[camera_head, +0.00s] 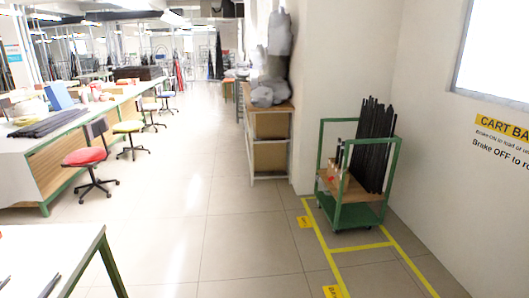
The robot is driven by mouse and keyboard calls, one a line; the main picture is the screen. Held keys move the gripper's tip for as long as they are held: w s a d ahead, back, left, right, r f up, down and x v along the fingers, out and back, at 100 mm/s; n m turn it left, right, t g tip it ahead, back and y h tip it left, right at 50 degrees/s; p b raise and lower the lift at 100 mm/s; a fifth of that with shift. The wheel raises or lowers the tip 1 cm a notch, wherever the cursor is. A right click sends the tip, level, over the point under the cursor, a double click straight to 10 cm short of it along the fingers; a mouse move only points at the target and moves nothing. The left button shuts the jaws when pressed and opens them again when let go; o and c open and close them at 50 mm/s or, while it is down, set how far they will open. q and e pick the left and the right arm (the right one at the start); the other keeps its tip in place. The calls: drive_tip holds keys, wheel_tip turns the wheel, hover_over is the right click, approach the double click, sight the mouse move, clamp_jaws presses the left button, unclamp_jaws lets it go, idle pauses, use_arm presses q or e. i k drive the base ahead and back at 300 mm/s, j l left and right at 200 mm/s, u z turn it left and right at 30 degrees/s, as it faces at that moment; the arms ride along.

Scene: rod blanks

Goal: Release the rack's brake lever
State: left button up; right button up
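The rack is a green-framed wheeled cart (344,217) with a wooden shelf, standing by the wall at the right. Several long dark rods (375,145) stand upright in it, leaning slightly. A small red spot (331,179) shows at the cart's left side; I cannot tell whether it is the brake lever. No lever can be made out clearly at this distance. Neither of my grippers can be made out in view.
Yellow floor tape (362,247) marks a bay around the cart. A wall sign (503,130) mentions brake ON and OFF. A wooden cabinet (271,142) stands left of the pillar. A near table (50,250) with dark thin shapes fills the lower left. The middle floor is clear.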

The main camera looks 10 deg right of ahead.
sight(330, 180)
drive_tip(key=i, duration=1.7)
drive_tip(key=i+z, duration=0.2)
drive_tip(key=i, duration=0.3)
drive_tip(key=i+j+z, duration=0.25)
drive_tip(key=i, duration=0.2)
drive_tip(key=i+j+z, duration=0.2)
drive_tip(key=i, duration=0.3)
drive_tip(key=i+j+z, duration=0.25)
drive_tip(key=i+z, duration=0.25)
drive_tip(key=i+j+z, duration=0.3)
drive_tip(key=j+z, duration=0.15)
drive_tip(key=i+j+z, duration=0.2)
drive_tip(key=j, duration=0.15)
drive_tip(key=i+j+z, duration=0.15)
drive_tip(key=j, duration=0.25)
